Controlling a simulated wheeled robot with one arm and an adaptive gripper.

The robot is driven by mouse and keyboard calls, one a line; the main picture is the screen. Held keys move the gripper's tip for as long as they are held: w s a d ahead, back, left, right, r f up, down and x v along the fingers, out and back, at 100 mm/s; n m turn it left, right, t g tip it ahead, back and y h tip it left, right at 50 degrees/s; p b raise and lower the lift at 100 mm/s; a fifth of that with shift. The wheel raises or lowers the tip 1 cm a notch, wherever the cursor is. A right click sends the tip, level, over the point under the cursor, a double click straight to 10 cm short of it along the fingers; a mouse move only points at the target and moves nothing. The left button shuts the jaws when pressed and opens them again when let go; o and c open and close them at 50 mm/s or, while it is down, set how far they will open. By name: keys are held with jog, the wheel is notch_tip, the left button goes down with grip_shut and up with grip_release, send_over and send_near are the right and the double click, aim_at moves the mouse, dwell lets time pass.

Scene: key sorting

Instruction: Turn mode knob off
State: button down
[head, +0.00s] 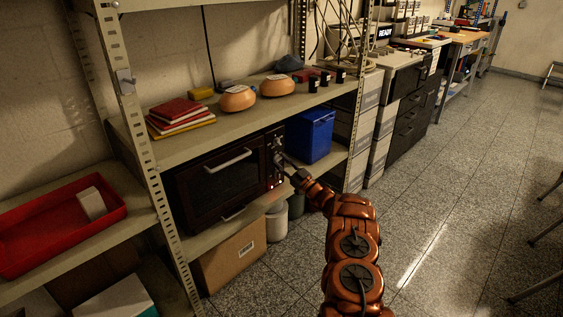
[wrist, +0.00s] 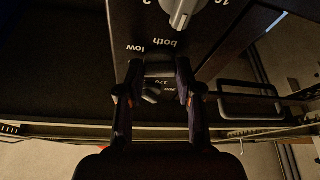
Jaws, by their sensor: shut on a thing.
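The dark toaster oven (head: 222,178) stands on the middle shelf, with its control panel on its right side. My gripper (head: 284,160) reaches that panel from the right. In the wrist view the black panel (wrist: 125,22) has the printed words "both" and "low". The fingertips of my gripper (wrist: 159,68) are shut on a grey knob just beside these words. The knob is mostly hidden between the fingers, so its pointer setting cannot be read. Another silver knob (wrist: 182,10) is at the top, clear of my fingers. A further small knob (wrist: 152,95) shows between the fingers.
A blue bin (head: 311,136) stands right of the oven, close to my gripper. A metal shelf post (head: 356,100) rises near my arm. Bowls and red books (head: 180,112) lie on the shelf above. A cardboard box (head: 230,258) is below.

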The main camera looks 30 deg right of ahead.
jog(key=shift+w+d+r+n+g+y+b, duration=0.1)
jog(key=shift+n+g+y+b, duration=0.7)
jog(key=shift+n, duration=2.25)
jog(key=shift+s+d+r+n+g+y+p, duration=0.1)
jog(key=shift+n+g+y, duration=0.25)
jog(key=shift+n+g, duration=1.85)
jog(key=shift+w+r+n+g+y+b, duration=0.1)
jog(key=shift+n+g+y+b, duration=0.35)
jog(key=shift+n, duration=3.4)
jog(key=shift+r, duration=0.1)
jog(key=c, duration=0.8)
grip_release()
jog(key=shift+o, duration=0.2)
jog(key=shift+d, duration=0.1)
jog(key=v, duration=1.2)
